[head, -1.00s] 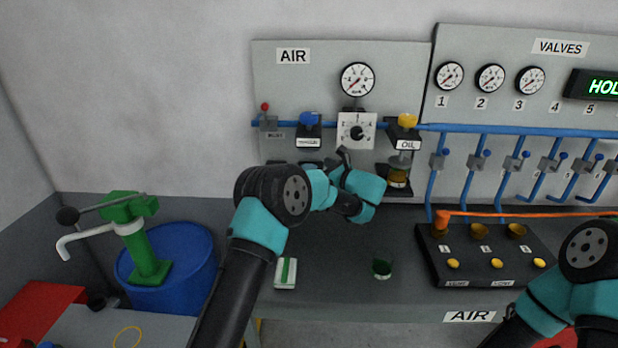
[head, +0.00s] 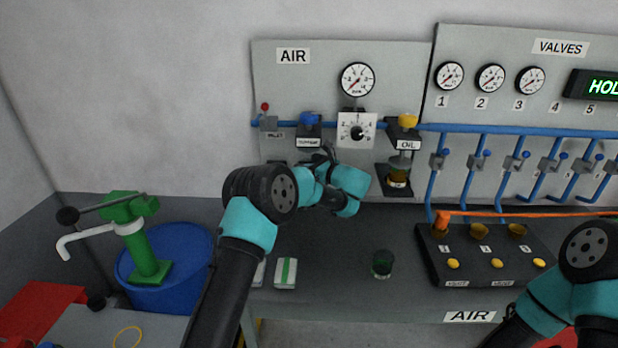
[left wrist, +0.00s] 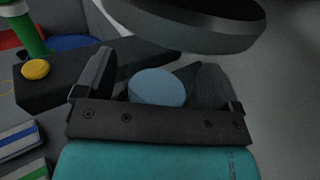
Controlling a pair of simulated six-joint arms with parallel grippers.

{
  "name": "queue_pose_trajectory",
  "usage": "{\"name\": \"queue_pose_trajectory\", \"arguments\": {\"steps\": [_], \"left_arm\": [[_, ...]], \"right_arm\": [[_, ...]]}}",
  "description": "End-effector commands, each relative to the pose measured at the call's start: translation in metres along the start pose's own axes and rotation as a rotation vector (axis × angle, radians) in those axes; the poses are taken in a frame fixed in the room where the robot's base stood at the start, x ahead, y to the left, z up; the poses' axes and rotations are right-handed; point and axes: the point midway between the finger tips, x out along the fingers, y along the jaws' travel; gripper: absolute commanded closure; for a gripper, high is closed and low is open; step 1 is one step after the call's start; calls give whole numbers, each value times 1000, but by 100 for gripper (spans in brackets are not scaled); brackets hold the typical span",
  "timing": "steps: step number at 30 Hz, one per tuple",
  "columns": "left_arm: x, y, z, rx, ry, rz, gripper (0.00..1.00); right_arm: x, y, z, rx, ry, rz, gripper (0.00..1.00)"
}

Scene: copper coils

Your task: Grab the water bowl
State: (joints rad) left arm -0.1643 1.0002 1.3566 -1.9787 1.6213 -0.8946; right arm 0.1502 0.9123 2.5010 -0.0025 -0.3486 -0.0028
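The blue-topped unit (head: 310,118) on the AIR panel has a label too small to read surely. In the head view, my left arm covers part of the area below it, and no bowl shows clearly there. My left gripper (head: 325,156) is just below this unit, close to the panel. In the left wrist view its fingers (left wrist: 155,72) stand apart. A pale blue round shape, likely the water bowl (left wrist: 157,87), shows between them. There is a gap beside it at the left finger; contact is not clear. My right gripper is outside the view.
A dark round part (left wrist: 195,30) is close above the fingers in the left wrist view. A small dark cup (head: 382,264) and a white-green box (head: 286,273) are on the bench.

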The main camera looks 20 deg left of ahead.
Motion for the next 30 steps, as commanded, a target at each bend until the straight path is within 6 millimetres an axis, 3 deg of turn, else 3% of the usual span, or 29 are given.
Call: {"name": "queue_pose_trajectory", "arguments": {"steps": [2, 16, 25, 30], "left_arm": [[0, 0, 0, 0, 0, 0, 20], [0, 0, 0, 0, 0, 0, 65], [0, 0, 3, -1, -1, 0, 65], [0, 0, 16, -3, -1, 0, 65]], "right_arm": [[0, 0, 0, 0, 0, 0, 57], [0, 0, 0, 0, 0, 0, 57], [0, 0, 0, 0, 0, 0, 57], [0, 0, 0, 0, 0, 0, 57]]}}
